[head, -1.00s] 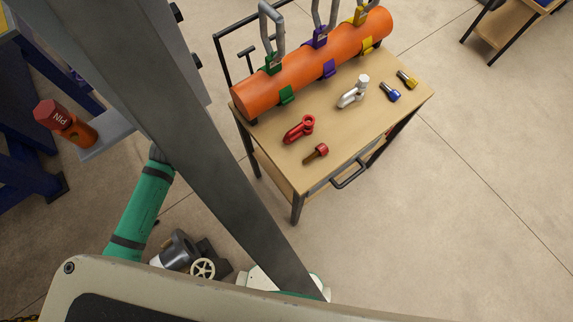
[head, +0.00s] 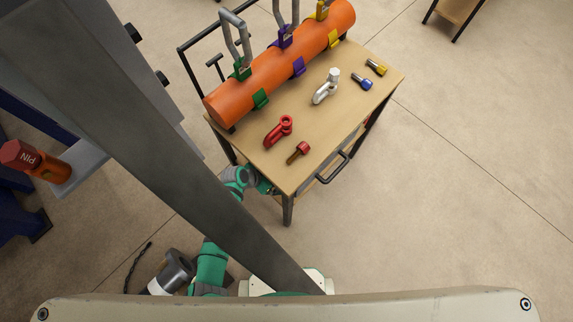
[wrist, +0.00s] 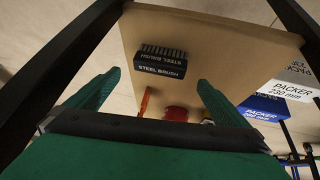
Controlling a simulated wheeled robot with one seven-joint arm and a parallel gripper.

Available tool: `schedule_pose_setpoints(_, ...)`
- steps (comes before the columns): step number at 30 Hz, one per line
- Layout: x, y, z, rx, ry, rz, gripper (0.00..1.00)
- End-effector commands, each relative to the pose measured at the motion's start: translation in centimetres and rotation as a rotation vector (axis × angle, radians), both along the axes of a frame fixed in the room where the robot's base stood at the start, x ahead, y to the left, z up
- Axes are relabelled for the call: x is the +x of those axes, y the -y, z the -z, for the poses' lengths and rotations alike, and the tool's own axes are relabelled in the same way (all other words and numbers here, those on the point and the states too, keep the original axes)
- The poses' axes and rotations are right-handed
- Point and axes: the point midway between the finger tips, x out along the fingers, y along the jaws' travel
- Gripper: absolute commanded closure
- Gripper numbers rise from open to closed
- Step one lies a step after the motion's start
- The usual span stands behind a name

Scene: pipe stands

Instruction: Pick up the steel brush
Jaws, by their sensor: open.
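The steel brush (wrist: 160,66) is a dark block with white "STEEL BRUSH" lettering and a row of bristles. In the wrist view it lies on a light wooden shelf (wrist: 205,38) of the cart. My gripper (wrist: 158,80) is open, with its two green fingers spread to the left and right of the brush in that view. The brush appears ahead of the fingertips, and nothing is held. In the head view my gripper (head: 265,188) is low at the cart's near left side, partly under the tabletop. The brush is hidden there.
The cart's tabletop (head: 345,115) carries an orange pipe (head: 275,70), a red shackle (head: 279,131) and a white shackle (head: 327,87). Dark cart legs (wrist: 85,45) flank the wrist view. A blue packer (wrist: 265,106) and a white packer (wrist: 293,82) are at right.

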Motion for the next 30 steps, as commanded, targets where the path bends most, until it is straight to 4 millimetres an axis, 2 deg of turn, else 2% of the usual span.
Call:
schedule_pose_setpoints(3, 0.5, 0.7, 1.4, -0.001, -0.001, -0.004, 0.0)
schedule_pose_setpoints(12, 0.9, 0.9, 3.1, -0.001, 0.0, -0.019, 0.0)
schedule_pose_setpoints(21, 1.8, 3.2, 6.1, -0.001, -0.001, -0.006, 0.0)
schedule_pose_setpoints(30, 1.9, 3.5, 6.6, 0.001, 0.0, -0.003, 0.0)
